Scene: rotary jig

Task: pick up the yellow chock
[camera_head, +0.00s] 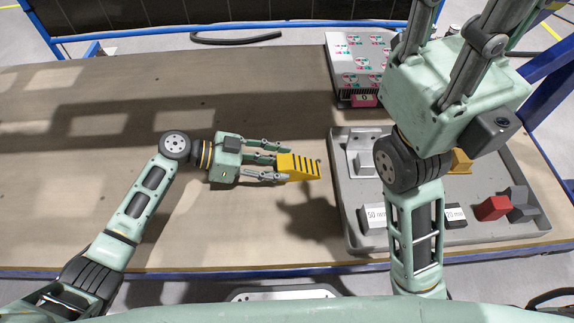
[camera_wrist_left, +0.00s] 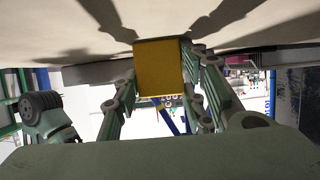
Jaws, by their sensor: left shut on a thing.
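The yellow chock (camera_head: 299,167) is a wedge-like block with dark stripes. It is between the fingers of my left gripper (camera_head: 282,163), over the middle of the table, left of the grey tray. In the left wrist view the plain yellow face of the chock (camera_wrist_left: 159,68) sits between the two fingers of the left gripper (camera_wrist_left: 160,85), which are shut on it. A shadow lies on the table beside it, so it seems held above the surface. My right arm reaches up over the tray in the head view; its fingertips are out of the picture.
The grey tray (camera_head: 352,238) at right holds a red block (camera_head: 493,208), grey blocks, a yellow piece (camera_head: 461,161) and white-labelled blocks. A grey panel with coloured marks (camera_head: 358,62) stands behind it.

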